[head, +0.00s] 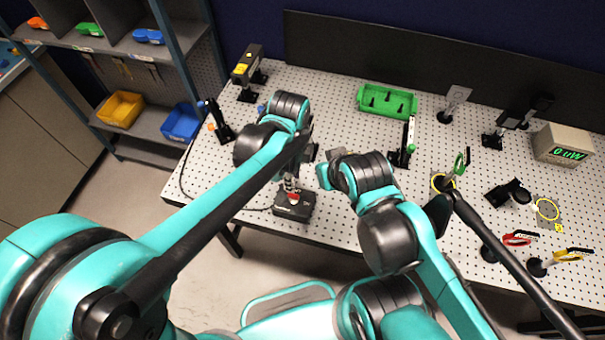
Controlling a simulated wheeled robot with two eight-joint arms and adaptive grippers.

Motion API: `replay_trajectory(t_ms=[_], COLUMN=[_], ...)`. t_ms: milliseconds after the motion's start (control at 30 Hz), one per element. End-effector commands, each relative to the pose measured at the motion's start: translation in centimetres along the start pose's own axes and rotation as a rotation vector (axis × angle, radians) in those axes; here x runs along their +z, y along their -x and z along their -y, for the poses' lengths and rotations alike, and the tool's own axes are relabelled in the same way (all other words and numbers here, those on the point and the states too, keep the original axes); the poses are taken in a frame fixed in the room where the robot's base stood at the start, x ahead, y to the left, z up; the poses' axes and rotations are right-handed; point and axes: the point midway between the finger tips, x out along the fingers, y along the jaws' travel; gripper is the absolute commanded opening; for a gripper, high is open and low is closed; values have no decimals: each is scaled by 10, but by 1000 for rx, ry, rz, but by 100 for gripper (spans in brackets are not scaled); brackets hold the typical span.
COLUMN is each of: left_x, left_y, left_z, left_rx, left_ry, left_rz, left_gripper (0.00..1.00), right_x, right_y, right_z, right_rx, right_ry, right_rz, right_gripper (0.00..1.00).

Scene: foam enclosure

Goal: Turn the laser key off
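A small black box (294,210) with a red part (293,197) on top sits near the front edge of the perforated table; it looks like the laser key box. My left gripper (290,184) points down right above the red part, very close to it or touching it. Its fingers are small and partly covered by my arm, so I cannot tell whether they grip the key. The key's turn position is not readable. A black laser-like unit (246,66) with a yellow label stands at the back left. My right arm's wrist is beside the box, to the right; its fingers are hidden.
The perforated table (330,105) also bears a green tray (387,101), a power meter reading "0 uW" (563,144) and several optic mounts on the right. A black post mount (217,122) stands at left. A shelf with a yellow bin (120,109) and a blue bin (182,122) is further left.

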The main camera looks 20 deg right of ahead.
Motion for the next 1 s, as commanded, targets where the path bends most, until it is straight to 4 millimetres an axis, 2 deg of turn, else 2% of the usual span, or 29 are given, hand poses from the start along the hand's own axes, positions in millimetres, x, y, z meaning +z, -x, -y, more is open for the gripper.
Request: replay_trajectory(t_ms=[433,600,833,867,967,1000], left_x=[0,0,0,0,0,0], left_y=[-67,-77,-77,-77,-77,-77], left_z=[0,0,0,0,0,0], left_rx=[1,1,0,0,0,0], left_ry=[-4,-3,-3,-3,-3,-3], left_rz=[0,0,0,0,0,0], left_gripper=[28,28,28,26,0,0], right_x=[10,11,11,11,11,11], right_y=[-14,-16,-15,-15,-15,-15], right_z=[0,0,0,0,0,0], right_rx=[0,0,0,0,0,0], right_ry=[0,0,0,0,0,0], right_rz=[0,0,0,0,0,0], right_gripper=[0,0,0,0,0,0])
